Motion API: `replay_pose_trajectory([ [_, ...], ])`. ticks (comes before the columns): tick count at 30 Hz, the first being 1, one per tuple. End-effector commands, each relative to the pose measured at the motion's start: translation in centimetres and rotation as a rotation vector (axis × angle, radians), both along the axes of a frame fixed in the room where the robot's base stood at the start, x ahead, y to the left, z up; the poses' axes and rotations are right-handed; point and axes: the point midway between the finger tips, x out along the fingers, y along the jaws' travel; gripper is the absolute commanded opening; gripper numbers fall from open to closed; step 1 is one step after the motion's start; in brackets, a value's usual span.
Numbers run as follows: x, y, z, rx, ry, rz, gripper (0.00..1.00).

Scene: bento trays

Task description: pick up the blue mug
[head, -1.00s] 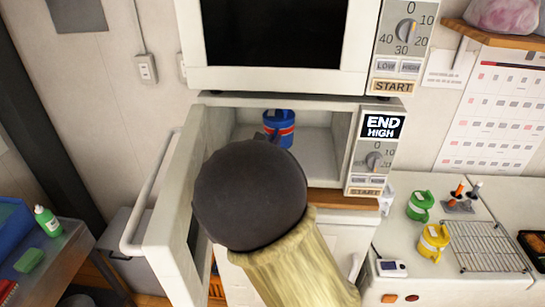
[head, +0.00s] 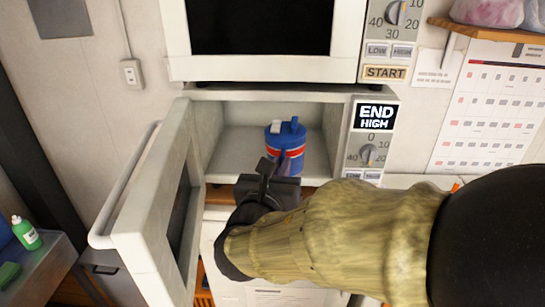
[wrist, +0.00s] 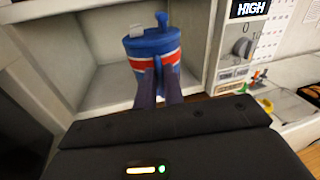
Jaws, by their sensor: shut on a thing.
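The blue mug (head: 287,146) has a red and white band and a blue lid. It is upright at the front of the open lower microwave (head: 235,147). My gripper (head: 280,166) reaches in from below and is shut on the mug's near side. In the wrist view the dark fingers (wrist: 158,85) meet at the front of the mug (wrist: 152,46), probably on its handle, which they mostly hide. I cannot tell whether the mug's base touches the microwave floor.
The microwave door (head: 150,215) stands open on the left of my arm. A second microwave (head: 270,68) sits directly above. The wrist view shows a counter (wrist: 290,75) with small items to the right. A green bottle (head: 26,234) stands on a table at far left.

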Motion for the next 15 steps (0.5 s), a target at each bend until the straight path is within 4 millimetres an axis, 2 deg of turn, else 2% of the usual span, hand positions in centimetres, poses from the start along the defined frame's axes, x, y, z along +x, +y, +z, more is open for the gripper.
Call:
replay_pose_trajectory([
  [3, -1.8, -0.4, 0.0, 0.003, -0.005, 0.002, 0.00],
  [6, -2.7, -0.7, 0.1, 0.003, -0.004, 0.001, 0.00],
  [15, -3.4, -0.9, 0.2, 0.000, -0.004, -0.001, 0.00],
])
